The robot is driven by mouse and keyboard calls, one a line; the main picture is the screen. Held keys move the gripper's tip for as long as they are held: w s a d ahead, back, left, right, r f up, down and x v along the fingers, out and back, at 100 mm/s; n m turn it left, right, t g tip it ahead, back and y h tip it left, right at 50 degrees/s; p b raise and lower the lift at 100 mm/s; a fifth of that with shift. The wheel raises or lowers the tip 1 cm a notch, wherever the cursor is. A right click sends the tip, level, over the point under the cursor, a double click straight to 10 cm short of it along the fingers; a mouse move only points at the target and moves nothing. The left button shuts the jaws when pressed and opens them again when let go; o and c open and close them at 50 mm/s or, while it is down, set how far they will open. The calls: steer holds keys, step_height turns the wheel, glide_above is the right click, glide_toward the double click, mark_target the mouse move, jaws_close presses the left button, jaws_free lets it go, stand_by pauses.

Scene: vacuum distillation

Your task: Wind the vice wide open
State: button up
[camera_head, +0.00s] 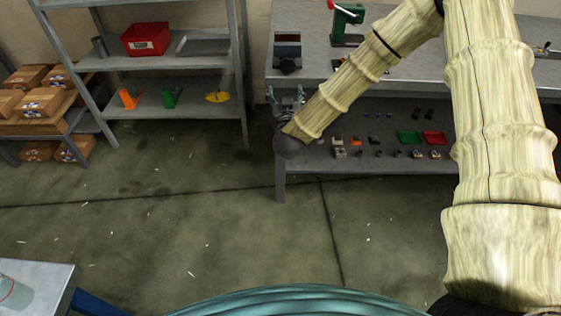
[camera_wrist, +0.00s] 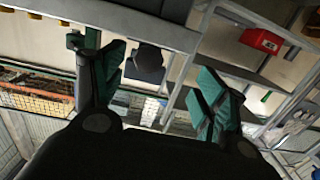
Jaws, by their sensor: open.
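A dark block-shaped thing that looks like the vice (camera_head: 288,64) sits at the left end of the grey workbench. It is small and dark here, and I cannot make out its jaws or handle. What seems to be the same dark body (camera_wrist: 147,60) shows between and beyond my fingers in the wrist view. My gripper (camera_head: 286,96) is at the bench's front left corner, below and in front of the dark block and apart from it. Its two green-padded fingers (camera_wrist: 157,82) are spread wide with nothing between them.
A green press-like tool with a red knob (camera_head: 346,22) stands farther right on the workbench (camera_head: 320,60). The lower shelf holds several small parts and green and red trays (camera_head: 433,138). Left stands a shelf rack with a red bin (camera_head: 146,38). The floor in front is clear.

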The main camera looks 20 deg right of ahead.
steer(key=s+a+f+n+g+y, duration=0.1)
steer(key=s+a+f+g+y, duration=0.1)
steer(key=s+f, duration=0.4)
steer(key=s+a+f+n+g+y+p, duration=0.1)
steer(key=s+a+f+g, duration=0.1)
steer(key=s+f, duration=0.4)
steer(key=shift+s+a+f+g+y, duration=0.2)
steer(key=shift+a+f+g+y, duration=0.25)
steer(key=shift+f, duration=1.7)
